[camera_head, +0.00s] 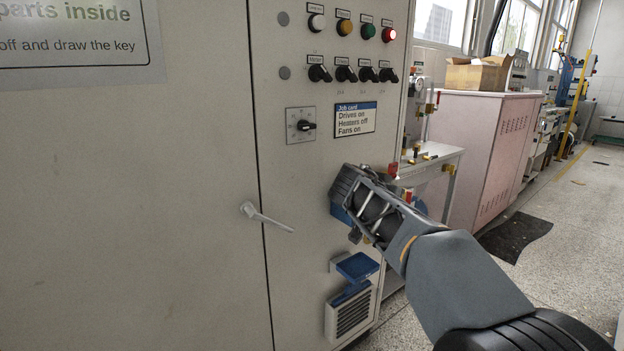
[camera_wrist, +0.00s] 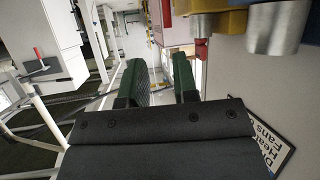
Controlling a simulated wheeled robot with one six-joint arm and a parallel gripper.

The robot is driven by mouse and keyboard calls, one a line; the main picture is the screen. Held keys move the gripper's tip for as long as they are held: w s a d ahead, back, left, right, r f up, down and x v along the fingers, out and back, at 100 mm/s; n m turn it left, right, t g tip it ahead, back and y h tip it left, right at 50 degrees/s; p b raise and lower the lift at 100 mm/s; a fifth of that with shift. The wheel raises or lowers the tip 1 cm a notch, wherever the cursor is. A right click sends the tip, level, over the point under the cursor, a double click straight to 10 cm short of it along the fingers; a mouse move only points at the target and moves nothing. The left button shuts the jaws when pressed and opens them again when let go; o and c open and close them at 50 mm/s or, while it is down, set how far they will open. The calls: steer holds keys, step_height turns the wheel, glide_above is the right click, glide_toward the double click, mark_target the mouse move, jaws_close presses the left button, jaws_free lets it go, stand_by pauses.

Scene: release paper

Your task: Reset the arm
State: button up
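My gripper (camera_head: 365,205) is in front of the right part of the grey cabinet (camera_head: 160,190), below the job card (camera_head: 354,118), in the head view. Its fingertips are hard to make out there. In the wrist view the two dark green fingers (camera_wrist: 160,72) stand apart, with floor and distant equipment showing between them and nothing held. The job card also shows in the wrist view (camera_wrist: 262,142), cut off at the lower right. I cannot tell from these views whether my gripper touches the cabinet.
The cabinet has lamps and knobs at top, a rotary switch (camera_head: 306,125), a door handle (camera_head: 265,217) and a vent (camera_head: 350,312) with a blue flap (camera_head: 357,266). A workbench (camera_head: 430,160) and pink cabinet (camera_head: 480,150) stand right.

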steer(key=s+a+r+n+g+y+p, duration=0.1)
steer(key=s+r+n+y+p, duration=0.2)
steer(key=s+r+p, duration=0.2)
steer(key=s+a+r+n+g+y+p, duration=0.2)
steer(key=s+r+p, duration=0.3)
steer(key=s+p, duration=0.7)
steer(key=s+a+r+n+g+y+p, duration=0.2)
steer(key=s+p, duration=0.7)
steer(key=p, duration=0.8)
step_height(320, 180, up, 3)
steer(key=shift+a+f+n+y, duration=0.1)
steer(key=shift+a+n+y, duration=0.15)
steer(key=shift+n+y, duration=0.75)
